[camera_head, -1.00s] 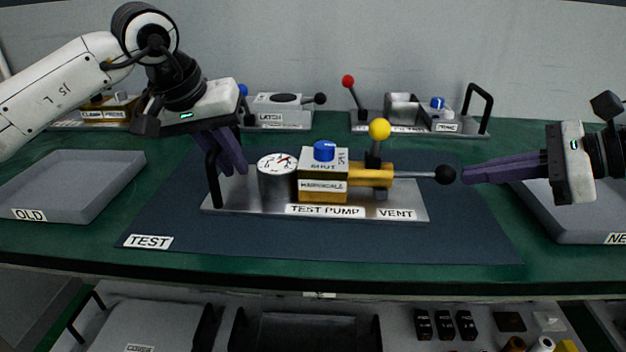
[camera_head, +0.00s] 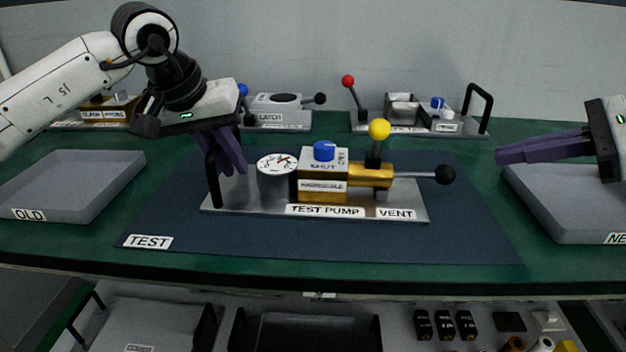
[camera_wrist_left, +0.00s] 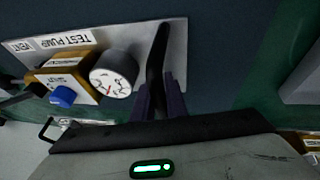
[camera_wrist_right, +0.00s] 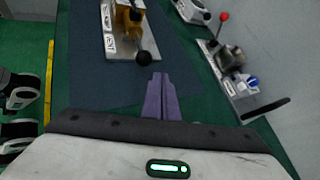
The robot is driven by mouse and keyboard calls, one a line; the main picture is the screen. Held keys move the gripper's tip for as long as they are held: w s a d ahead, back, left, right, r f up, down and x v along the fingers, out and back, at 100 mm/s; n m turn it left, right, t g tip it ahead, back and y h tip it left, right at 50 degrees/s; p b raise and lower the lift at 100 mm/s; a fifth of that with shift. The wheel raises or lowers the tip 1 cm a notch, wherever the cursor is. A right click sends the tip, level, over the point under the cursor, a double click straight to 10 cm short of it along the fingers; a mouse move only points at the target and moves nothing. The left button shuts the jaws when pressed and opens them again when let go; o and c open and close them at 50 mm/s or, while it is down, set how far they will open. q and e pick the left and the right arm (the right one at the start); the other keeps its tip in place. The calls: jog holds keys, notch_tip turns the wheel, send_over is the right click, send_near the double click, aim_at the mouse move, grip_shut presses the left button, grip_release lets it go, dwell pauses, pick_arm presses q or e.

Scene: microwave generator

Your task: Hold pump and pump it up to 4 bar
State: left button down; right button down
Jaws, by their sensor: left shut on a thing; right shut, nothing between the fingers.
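The test pump stands on a metal plate (camera_head: 250,210) on the dark mat. It has a brass body (camera_head: 312,190), a blue knob (camera_head: 324,151) marked SHUT, a round dial gauge (camera_head: 277,165) with a red mark, a yellow-topped lever (camera_head: 379,130) and a horizontal rod ending in a black ball (camera_head: 445,175). My left gripper (camera_head: 230,160) is shut on the black upright handle (camera_wrist_left: 157,60) at the plate's left end. My right gripper (camera_head: 500,156) is shut and empty, right of the black ball and apart from it; its fingers also show in the right wrist view (camera_wrist_right: 161,80). The gauge reading is too small to tell.
A grey OLD tray (camera_head: 110,165) lies at left and a grey NEW tray (camera_head: 560,225) at right. Behind stand a LATCH fixture (camera_head: 280,118) and a fixture with a red-ball lever (camera_head: 348,81). The mat (camera_head: 440,240) is clear in front of the pump.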

pick_arm(q)
jog(key=shift+f, duration=0.3)
pick_arm(e)
jog(key=v, duration=1)
jog(key=shift+s, duration=0.1)
pick_arm(q)
jog(key=c, duration=1.7)
grip_release()
jog(key=shift+r, duration=0.1)
jog(key=shift+r, duration=0.2)
